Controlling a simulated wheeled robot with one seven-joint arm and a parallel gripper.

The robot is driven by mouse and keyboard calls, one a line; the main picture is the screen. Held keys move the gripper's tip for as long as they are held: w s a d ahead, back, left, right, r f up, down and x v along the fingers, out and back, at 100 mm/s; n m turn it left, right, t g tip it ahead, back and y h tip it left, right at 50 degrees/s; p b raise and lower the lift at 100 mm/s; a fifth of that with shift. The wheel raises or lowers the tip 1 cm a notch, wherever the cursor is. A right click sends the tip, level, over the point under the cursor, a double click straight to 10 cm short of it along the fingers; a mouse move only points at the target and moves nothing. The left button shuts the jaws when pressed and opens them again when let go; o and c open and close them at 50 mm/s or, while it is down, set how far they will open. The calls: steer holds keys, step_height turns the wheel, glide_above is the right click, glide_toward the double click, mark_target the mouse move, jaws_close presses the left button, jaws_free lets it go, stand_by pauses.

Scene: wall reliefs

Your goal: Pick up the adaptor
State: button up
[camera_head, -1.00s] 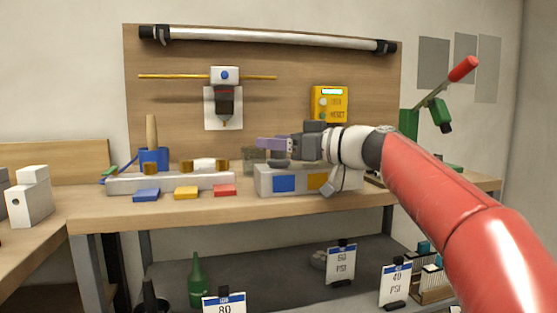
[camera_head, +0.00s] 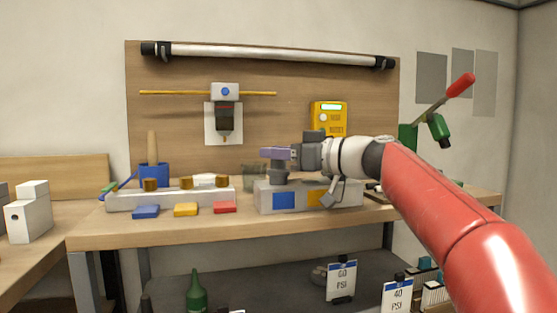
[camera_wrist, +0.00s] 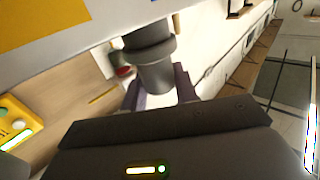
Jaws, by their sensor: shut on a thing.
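The adaptor (camera_head: 279,173) is a dark grey, stepped cylinder. It stands upright at the left end of the grey box (camera_head: 263,200) with blue and yellow panels. My gripper (camera_head: 273,154) is at the adaptor's upper end, coming in from the right. In the wrist view the adaptor (camera_wrist: 151,55) sits between the two purplish fingers (camera_wrist: 158,92), which are shut on it. The wrist view also shows the box (camera_wrist: 90,28) close beyond the adaptor. I cannot tell whether the adaptor's lower end touches the box top.
A pale block with brass fittings (camera_head: 125,202) and blue, yellow and red pads (camera_head: 186,209) lie to the left on the bench (camera_head: 110,231). A yellow device (camera_head: 328,117) hangs on the backboard behind my wrist.

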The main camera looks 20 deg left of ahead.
step_height(320, 180, up, 17)
steer(key=p, duration=0.8)
steer(key=shift+f+p, duration=0.2)
steer(key=shift+p, duration=0.15)
